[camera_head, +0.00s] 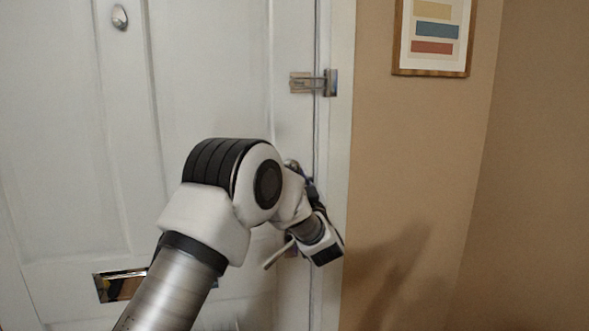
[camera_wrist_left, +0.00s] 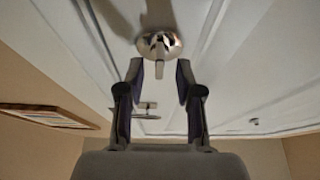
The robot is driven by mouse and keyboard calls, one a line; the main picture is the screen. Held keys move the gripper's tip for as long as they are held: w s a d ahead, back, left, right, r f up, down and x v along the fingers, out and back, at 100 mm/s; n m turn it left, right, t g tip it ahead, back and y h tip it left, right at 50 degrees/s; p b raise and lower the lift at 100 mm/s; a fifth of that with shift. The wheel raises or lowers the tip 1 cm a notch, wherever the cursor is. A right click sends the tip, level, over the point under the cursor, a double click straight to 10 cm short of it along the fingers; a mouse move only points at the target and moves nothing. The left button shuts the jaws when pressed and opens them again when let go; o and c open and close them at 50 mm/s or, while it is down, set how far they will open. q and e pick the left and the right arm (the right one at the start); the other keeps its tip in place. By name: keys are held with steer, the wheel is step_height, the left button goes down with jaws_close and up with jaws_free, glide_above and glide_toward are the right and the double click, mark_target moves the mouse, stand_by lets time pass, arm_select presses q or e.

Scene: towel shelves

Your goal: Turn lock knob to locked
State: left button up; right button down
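The lock knob (camera_wrist_left: 158,44) shows in the left wrist view as a round chrome plate with a narrow thumb piece on a white door (camera_head: 60,150). My left gripper (camera_wrist_left: 159,68) is open, with one finger on each side of the thumb piece. I see a gap on both sides, and I cannot tell how deep the piece sits between the fingertips. In the head view my left arm covers the knob, and only a bit of the gripper (camera_head: 293,170) shows by the door's right edge. My right gripper is not in view.
A metal latch (camera_head: 313,83) sits higher on the door edge. A grey bar like a door handle (camera_head: 278,254) sticks out below my wrist. A mail slot (camera_head: 112,286) is at lower left. A framed picture (camera_head: 433,37) hangs on the tan wall at right.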

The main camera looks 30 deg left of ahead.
arm_select(q)
steer(key=shift+x, duration=0.85)
jaws_close()
